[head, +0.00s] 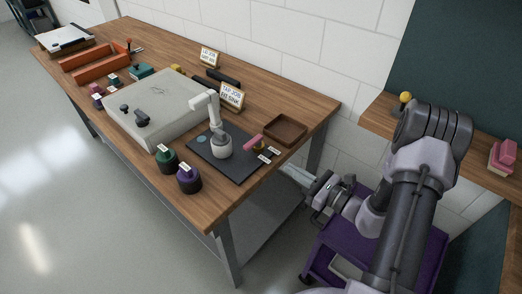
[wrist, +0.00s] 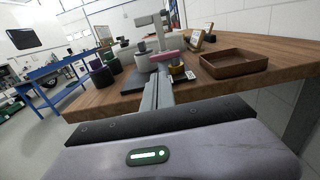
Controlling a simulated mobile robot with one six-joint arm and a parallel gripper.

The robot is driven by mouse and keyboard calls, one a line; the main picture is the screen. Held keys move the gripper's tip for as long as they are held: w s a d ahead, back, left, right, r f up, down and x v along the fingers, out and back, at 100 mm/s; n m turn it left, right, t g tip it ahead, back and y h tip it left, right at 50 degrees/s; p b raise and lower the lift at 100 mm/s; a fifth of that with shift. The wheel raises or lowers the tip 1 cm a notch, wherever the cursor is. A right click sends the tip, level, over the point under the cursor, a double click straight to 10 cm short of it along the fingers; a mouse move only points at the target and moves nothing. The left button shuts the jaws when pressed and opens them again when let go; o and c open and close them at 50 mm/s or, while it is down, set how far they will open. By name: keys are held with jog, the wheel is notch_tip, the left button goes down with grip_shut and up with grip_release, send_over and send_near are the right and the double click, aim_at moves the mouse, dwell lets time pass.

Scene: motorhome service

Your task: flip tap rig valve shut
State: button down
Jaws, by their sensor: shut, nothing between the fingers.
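The tap rig is a dark board (head: 234,172) near the front right corner of the wooden bench, bearing a pale grey tap (head: 213,108) on a round base. A pink lever (head: 252,142) sits at its right side beside a small brass-coloured body (head: 260,147). In the wrist view the pink lever (wrist: 165,56) appears just beyond my fingers, with the brass-coloured body (wrist: 177,70) below and right. Which valve position the lever marks is unclear. My gripper (head: 284,168) is shut and empty, off the bench's right edge, apart from the lever. Its fingers (wrist: 156,88) point toward the rig.
A brown tray (head: 286,129) lies right of the rig. Green (head: 166,160) and purple (head: 189,180) capped pots stand at the front edge. A large grey panel (head: 156,110) lies left, and a small sign (head: 231,97) stands behind the rig.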

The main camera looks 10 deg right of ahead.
aim_at(253, 146)
jog(key=b+x, duration=0.3)
jog(key=x, duration=1)
jog(key=shift+a, duration=0.1)
